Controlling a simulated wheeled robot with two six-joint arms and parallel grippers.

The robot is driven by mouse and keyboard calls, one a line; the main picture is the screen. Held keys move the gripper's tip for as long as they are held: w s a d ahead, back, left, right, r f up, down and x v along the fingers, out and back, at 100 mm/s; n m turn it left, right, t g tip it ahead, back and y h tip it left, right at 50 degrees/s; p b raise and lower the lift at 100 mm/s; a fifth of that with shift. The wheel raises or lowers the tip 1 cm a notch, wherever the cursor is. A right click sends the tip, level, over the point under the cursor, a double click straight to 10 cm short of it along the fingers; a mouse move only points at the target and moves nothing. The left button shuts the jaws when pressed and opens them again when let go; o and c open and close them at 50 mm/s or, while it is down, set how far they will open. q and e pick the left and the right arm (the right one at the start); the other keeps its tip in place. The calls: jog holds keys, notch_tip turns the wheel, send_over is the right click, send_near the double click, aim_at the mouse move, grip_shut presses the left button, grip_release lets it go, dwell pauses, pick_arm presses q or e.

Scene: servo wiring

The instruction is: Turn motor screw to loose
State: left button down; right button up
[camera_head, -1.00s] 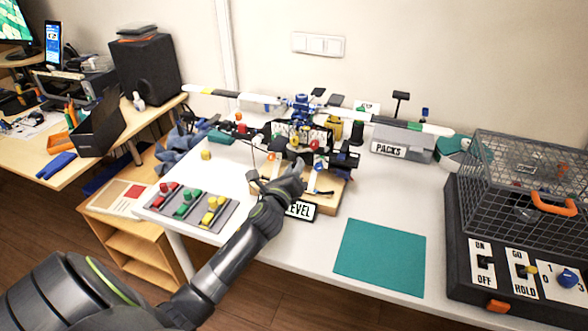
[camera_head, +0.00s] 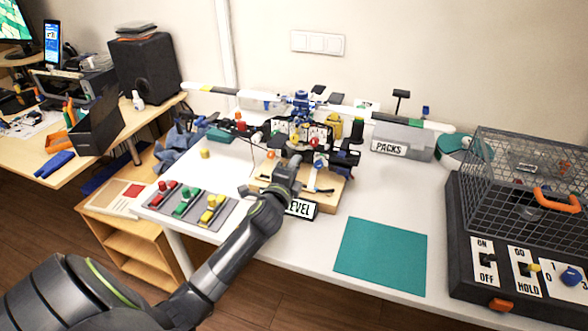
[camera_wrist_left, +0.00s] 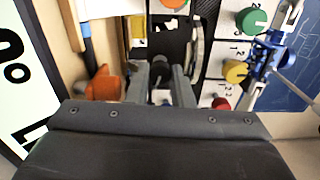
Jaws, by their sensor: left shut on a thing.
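The wooden motor stand (camera_head: 332,190) is at the table's front middle, with a LEVEL plate (camera_head: 301,208) at its front. My left gripper (camera_head: 292,162) reaches over this stand from the front. In the left wrist view its two grey fingers (camera_wrist_left: 161,82) are closed on a small dark knob, seemingly the motor screw (camera_wrist_left: 160,66). The fingers hide its sides, and how far it is turned cannot be told. An orange part (camera_wrist_left: 104,84) is just left of the fingers. Green (camera_wrist_left: 251,19) and yellow (camera_wrist_left: 236,71) knobs on white panels are to the right. My right gripper is not in view.
A model helicopter with a long rotor (camera_head: 380,115) stands behind the stand. A tray of coloured blocks (camera_head: 187,204) is to the left. A teal mat (camera_head: 381,258) lies at right, beside a wire cage (camera_head: 530,170) on a dark switch box. A PACKS box (camera_head: 402,140) is behind.

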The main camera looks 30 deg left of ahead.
pick_arm(q)
jog(key=shift+f+n, duration=0.1)
jog(key=shift+n, duration=0.5)
jog(key=c, duration=1.3)
grip_release()
jog(key=shift+s, duration=0.1)
jog(key=shift+f, duration=0.1)
